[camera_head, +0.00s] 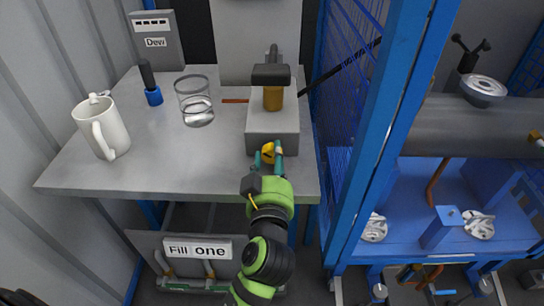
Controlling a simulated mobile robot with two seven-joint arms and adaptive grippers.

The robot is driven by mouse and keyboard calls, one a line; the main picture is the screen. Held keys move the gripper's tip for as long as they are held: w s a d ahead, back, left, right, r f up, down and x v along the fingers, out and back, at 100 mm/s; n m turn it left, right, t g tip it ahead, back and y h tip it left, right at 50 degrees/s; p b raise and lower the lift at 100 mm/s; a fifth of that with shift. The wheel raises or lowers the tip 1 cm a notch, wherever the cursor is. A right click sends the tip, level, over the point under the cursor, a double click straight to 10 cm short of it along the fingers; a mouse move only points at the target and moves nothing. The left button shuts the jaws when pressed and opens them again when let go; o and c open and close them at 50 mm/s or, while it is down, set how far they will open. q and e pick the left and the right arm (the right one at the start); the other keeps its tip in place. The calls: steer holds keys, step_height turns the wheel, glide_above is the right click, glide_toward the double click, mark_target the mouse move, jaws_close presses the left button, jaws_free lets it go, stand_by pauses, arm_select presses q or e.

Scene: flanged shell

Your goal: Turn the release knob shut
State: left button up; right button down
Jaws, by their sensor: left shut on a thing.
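The yellow release knob (268,151) sits low on the front face of a grey box-shaped unit (262,126) on the table. My left gripper (269,156) reaches up from below and is shut on the knob, with one finger on each side. The fingers hide part of the knob, so I cannot tell its exact angle. The unit has an amber cylinder (273,98) under a black head (270,75) on top. My right gripper is not in view.
On the grey table (190,170) stand a white mug (101,130), a clear glass (194,100) and a black-and-blue tool (151,88). A "Dew" box (157,40) stands behind. A blue frame post (385,130) rises close on the right. A "Fill one" sign (197,250) is below.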

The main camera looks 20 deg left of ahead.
arm_select(q)
steer(key=shift+a+r, duration=0.15)
steer(key=shift+r, duration=0.35)
steer(key=o, duration=1.1)
steer(key=shift+f, duration=0.15)
steer(key=shift+s+f, duration=0.15)
steer(key=shift+v, duration=3.9)
